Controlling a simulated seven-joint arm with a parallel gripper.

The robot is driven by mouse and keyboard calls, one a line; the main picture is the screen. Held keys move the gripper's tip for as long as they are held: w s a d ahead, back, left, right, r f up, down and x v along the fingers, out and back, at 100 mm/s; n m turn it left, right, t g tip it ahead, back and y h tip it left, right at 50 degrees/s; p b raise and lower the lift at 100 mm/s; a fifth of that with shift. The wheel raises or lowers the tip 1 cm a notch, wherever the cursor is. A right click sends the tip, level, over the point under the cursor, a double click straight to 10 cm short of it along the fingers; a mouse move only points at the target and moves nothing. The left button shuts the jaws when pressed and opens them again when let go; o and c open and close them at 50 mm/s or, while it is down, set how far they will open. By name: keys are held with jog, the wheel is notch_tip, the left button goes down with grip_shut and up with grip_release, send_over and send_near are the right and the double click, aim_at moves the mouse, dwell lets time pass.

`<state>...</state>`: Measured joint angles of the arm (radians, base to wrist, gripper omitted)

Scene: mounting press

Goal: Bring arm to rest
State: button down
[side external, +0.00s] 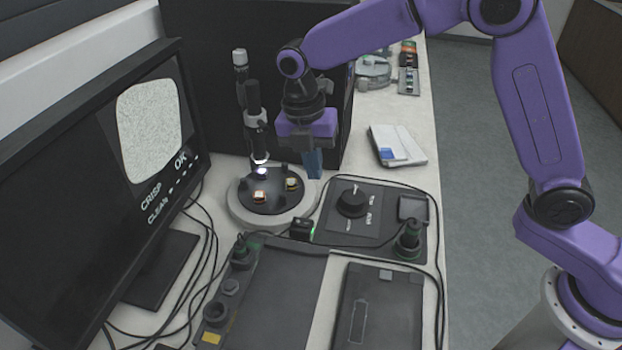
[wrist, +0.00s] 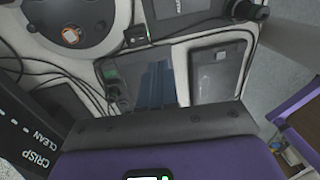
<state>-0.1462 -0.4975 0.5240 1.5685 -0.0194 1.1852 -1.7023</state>
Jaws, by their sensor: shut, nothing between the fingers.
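My gripper (side external: 313,165) hangs from the purple arm, pointing down just behind and to the right of the round stage in the side view. Its bluish fingers are shut with nothing between them. The fingers also show in the wrist view (wrist: 156,82), pressed together over the dark panel. The round stage has a pale rim (side external: 240,212) and a dark plate (side external: 272,205). Two small mounted samples (side external: 259,196) (side external: 292,184) sit on the plate, apart from the gripper. One sample also shows in the wrist view (wrist: 71,36).
A microscope tube (side external: 254,115) with a lit tip stands over the plate. A monitor (side external: 75,215) reading OK fills the left. A knob panel (side external: 375,222), dark panels (side external: 378,310) and loose cables cover the front. A notepad (side external: 397,145) lies behind; floor is clear at right.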

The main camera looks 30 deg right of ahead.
jog(key=s+d+r+m, duration=0.1)
jog(key=s+d+m, duration=0.6)
jog(key=s+d, duration=0.3)
jog(key=s+d+r+m+t+y, duration=0.1)
jog(key=s+d+m, duration=0.6)
jog(key=s, duration=1.1)
jog(key=d, duration=0.2)
jog(key=shift+d+y, duration=0.3)
jog(key=shift+d, duration=0.05)
